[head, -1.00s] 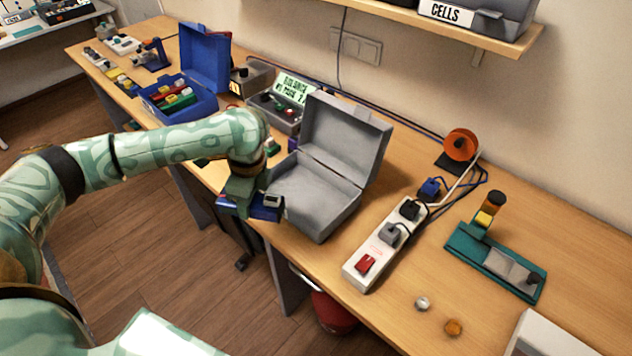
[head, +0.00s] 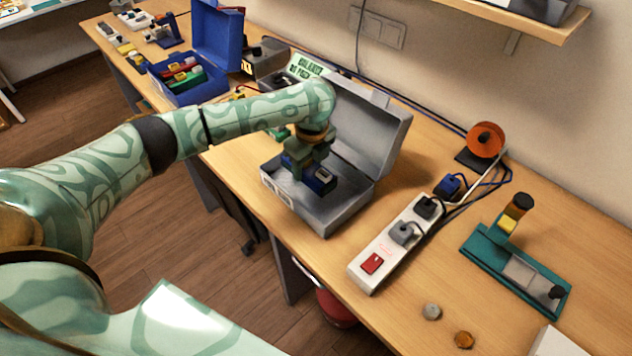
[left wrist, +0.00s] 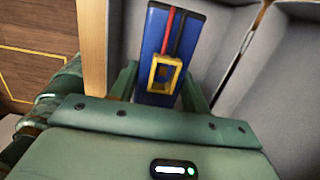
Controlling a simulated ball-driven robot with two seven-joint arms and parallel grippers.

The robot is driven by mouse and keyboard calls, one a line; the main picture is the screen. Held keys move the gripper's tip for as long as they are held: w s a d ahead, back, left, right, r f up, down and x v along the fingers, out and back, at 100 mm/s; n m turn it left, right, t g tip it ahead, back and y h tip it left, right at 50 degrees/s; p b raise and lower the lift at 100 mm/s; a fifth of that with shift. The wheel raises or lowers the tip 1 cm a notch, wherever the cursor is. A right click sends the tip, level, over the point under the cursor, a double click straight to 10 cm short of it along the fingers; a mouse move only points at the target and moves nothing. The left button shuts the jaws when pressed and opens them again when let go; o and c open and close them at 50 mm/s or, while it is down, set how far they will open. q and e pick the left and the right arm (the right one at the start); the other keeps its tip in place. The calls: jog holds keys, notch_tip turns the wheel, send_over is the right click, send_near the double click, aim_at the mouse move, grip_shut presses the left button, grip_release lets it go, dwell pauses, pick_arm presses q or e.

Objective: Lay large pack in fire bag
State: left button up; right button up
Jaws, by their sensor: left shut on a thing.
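The large pack is a dark blue block (head: 321,181), held by my left gripper (head: 309,172) inside the open grey case, the fire bag (head: 336,217). In the left wrist view the blue pack (left wrist: 183,32) shows red and black wires and a yellow connector, with the green fingers on either side of it. The bag's grey lining (left wrist: 228,45) surrounds it there. The bag's lid stands open toward the wall. I cannot tell whether the pack touches the bag's floor. My right gripper is not in view.
A white power strip (head: 385,258) with plugs lies right of the bag. A blue box (head: 218,50) with coloured packs and a charger (head: 300,70) stand behind and left. A teal stand (head: 500,262) and an orange reel (head: 485,140) are at right. The table's front edge is close to the bag.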

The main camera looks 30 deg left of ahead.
aim_at(319, 168)
pick_arm(q)
jog(key=shift+w+d+f+b, duration=0.35)
jog(key=shift+d+f, duration=0.25)
jog(key=shift+f, duration=0.2)
notch_tip(319, 168, down, 4)
jog(key=shift+w+d+r+b, duration=0.1)
jog(key=shift+d+r+b, duration=0.1)
jog(key=shift+b, duration=0.75)
jog(key=shift+a+r, duration=0.1)
jog(key=o, duration=1.5)
jog(key=r+p, duration=0.2)
jog(key=r, duration=0.2)
jog(key=d+r+p, duration=0.1)
jog(key=r, duration=0.3)
jog(key=r+p, duration=0.2)
jog(key=r, duration=0.2)
jog(key=shift+s+d+p, duration=0.2)
jog(key=shift+s+p, duration=0.1)
jog(key=shift+p, duration=0.05)
